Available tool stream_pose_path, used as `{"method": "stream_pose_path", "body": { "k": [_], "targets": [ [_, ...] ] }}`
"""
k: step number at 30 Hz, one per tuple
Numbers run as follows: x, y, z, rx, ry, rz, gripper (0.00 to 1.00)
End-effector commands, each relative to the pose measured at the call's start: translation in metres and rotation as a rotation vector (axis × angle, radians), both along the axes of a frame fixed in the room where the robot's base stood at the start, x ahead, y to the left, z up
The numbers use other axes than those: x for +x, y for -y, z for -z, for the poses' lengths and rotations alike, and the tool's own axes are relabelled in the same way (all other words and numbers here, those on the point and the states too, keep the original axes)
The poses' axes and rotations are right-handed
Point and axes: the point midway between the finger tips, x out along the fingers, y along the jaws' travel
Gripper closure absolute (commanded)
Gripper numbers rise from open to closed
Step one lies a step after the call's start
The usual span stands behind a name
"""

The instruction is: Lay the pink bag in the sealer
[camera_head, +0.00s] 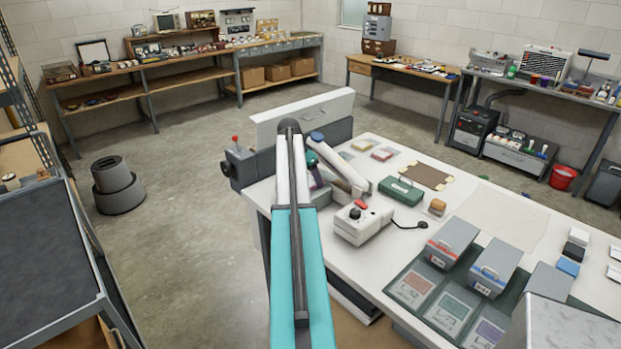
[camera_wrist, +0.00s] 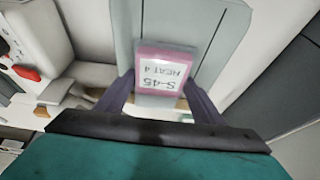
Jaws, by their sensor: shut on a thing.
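The pink bag (camera_wrist: 163,66), a flat packet with a white label reading "S-45 HEAT 4", is between the two dark purple fingers of my gripper (camera_wrist: 160,90) in the wrist view. The gripper is shut on it. A pale grey plate (camera_wrist: 205,22) shows behind the bag; I cannot tell whether they touch. A white unit with a dial and red button (camera_head: 362,219), which looks like the sealer, stands beside my gripper in the head view, and its red button (camera_wrist: 27,72) shows in the wrist view. My arm partly hides the gripper and bag in the head view.
On the white table lie a green case (camera_head: 400,191), a brown mat (camera_head: 428,176) and small packets (camera_head: 381,154). Grey boxes (camera_head: 452,240) stand nearer me. A grey machine with a red knob (camera_head: 238,160) is at the table's left end.

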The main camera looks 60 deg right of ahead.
Motion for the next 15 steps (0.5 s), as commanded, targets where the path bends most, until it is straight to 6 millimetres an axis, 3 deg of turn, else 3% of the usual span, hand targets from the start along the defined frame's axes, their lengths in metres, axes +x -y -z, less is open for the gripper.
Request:
{"method": "stream_pose_path", "body": {
  "k": [1,5,15],
  "targets": [
    [-0.0001,-0.0002,0.0012,0.001,0.000,0.000,0.37],
    [-0.0004,-0.0003,0.0014,0.002,-0.001,0.001,0.16],
    [-0.0019,-0.0005,0.0024,0.004,-0.003,0.003,0.16]
  ]
}}
